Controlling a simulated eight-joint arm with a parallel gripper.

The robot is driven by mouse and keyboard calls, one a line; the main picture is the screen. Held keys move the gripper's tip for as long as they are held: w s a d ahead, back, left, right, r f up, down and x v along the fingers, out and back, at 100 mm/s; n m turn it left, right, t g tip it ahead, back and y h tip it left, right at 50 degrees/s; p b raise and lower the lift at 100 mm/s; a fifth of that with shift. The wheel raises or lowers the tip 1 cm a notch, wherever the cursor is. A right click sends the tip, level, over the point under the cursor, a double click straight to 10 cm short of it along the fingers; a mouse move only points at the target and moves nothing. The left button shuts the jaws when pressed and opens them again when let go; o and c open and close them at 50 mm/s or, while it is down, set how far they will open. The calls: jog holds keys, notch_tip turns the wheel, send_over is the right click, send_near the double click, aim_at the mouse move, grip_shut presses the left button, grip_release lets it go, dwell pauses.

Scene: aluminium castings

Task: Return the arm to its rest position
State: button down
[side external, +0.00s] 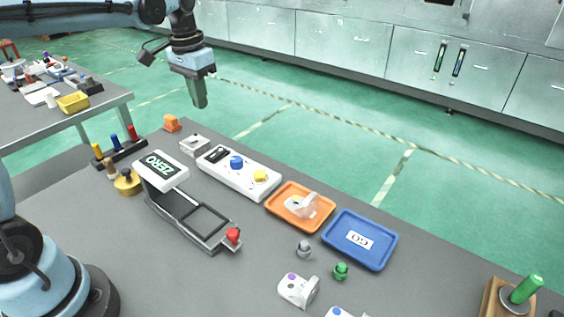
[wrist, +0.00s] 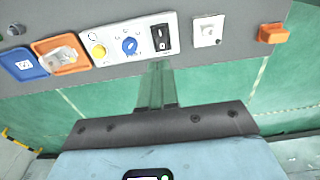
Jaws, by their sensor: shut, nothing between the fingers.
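My gripper (side external: 200,100) hangs high above the far edge of the grey table in the side view, pointing down, with nothing in it. Its fingers are shut together. In the wrist view the shut fingers (wrist: 157,82) show in front of the white control panel, with green floor behind them. My gripper appears well clear of the things on the table.
The table holds a ZERO-marked gauge (side external: 162,168), a white control panel (side external: 238,173) with blue and yellow knobs, an orange tray (side external: 274,203) holding a casting (side external: 302,203), and a blue GO tray (side external: 345,257). An orange block (side external: 172,124) sits near the far edge.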

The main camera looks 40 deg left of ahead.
jog(key=s+d+f+t, duration=0.3)
jog(key=s+d+t, duration=0.3)
jog(key=s+d, duration=0.4)
jog(key=shift+s, duration=1)
jog(key=c, duration=1.8)
grip_release()
jog(key=shift+s+d+f, duration=0.2)
jog(key=shift+f, duration=0.15)
jog(key=shift+c, duration=0.2)
jog(key=shift+o, duration=1.1)
jog(key=shift+s+f, duration=0.1)
jog(key=shift+o, duration=1.1)
jog(key=o, duration=0.5)
jog(key=w+a+r+g, duration=0.1)
jog(key=w, duration=0.1)
jog(key=w+a+r+g, duration=0.1)
jog(key=w, duration=0.1)
jog(key=w+a+r, duration=0.1)
jog(key=w+a, duration=0.1)
jog(key=shift+r+g, duration=0.1)
jog(key=shift+g, duration=0.3)
jog(key=g, duration=0.4)
send_over(210, 158)
jog(key=f, duration=0.2)
notch_tip(210, 158, down, 12)
jog(key=shift+f, duration=0.1)
